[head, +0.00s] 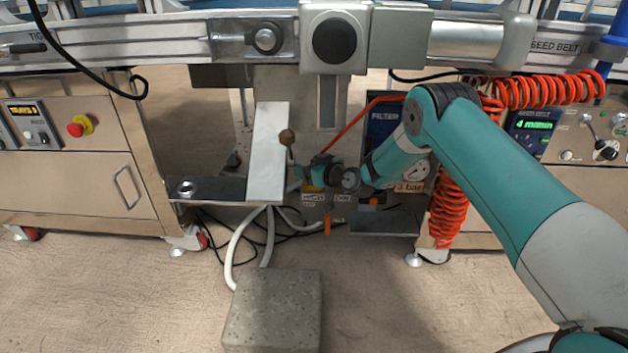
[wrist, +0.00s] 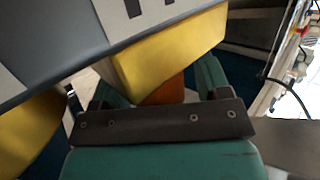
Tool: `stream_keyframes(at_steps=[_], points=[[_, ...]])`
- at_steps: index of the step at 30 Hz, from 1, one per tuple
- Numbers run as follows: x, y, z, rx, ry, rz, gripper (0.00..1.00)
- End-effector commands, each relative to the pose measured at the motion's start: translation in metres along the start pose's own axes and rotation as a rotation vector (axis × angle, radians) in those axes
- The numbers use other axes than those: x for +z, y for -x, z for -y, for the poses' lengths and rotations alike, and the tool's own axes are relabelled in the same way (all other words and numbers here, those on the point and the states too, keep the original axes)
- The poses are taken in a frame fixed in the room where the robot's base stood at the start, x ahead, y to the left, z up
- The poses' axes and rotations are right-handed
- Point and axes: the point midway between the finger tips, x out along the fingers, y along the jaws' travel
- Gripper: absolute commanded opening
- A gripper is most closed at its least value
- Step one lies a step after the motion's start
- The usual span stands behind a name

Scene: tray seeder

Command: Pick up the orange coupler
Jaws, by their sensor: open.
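My gripper (head: 316,173) is at the machine's middle, by the small tags below the rail, and is small and partly hidden behind my wrist in the head view. In the wrist view my gripper (wrist: 157,84) is open, with a teal finger on each side. An orange-brown piece (wrist: 167,92), which may be the orange coupler, shows between the fingers, mostly hidden behind a yellow block (wrist: 172,58). I cannot tell if the fingers touch it. In the head view a small orange piece (head: 327,223) hangs just below the tags; I cannot tell if it is the same piece.
An orange hose (head: 362,120) runs down to the gripper area. A white sloped plate (head: 268,150) and a brown knob (head: 287,138) are close on the left. A blue filter panel (head: 382,125) is behind my arm. A grey block (head: 275,312) stands on the floor in front.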

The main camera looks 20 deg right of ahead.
Motion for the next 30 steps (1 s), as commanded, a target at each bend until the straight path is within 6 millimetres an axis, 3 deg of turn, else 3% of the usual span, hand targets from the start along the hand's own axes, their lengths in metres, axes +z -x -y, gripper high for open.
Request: stream_keyframes(at_steps=[5, 13, 23, 30], points=[[0.0, 0.0, 0.0, 0.0, -0.001, 0.001, 0.7], [0.0, 0.0, 0.0, 0.0, 0.0, 0.001, 0.13], [-0.003, 0.001, 0.0, 0.0, 0.0, 0.0, 0.13], [-0.018, 0.002, 0.003, -0.004, 0.001, -0.002, 0.13]])
